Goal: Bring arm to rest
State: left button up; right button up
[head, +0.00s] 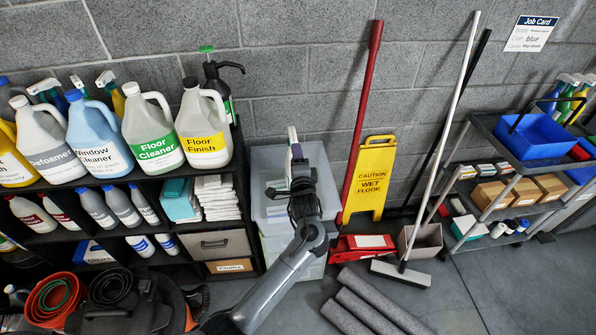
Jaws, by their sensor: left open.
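My left arm (275,285) reaches up from the bottom edge to the middle of the head view. My left gripper (294,158) is at its upper end, in front of the clear plastic drawer bins (263,208) and below the grey block wall. It is open, and I see nothing held in it. It hides part of the bins. My right gripper is not in view.
A black shelf (95,178) with several cleaner jugs stands left. A red-handled tool (362,115), a yellow wet-floor sign (370,178) and a broom (440,150) lean right. Grey rolls (370,305) lie on the floor. A cart (495,140) with a blue bin stands far right.

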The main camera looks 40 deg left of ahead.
pick_arm(q)
jog(key=shift+x, duration=2)
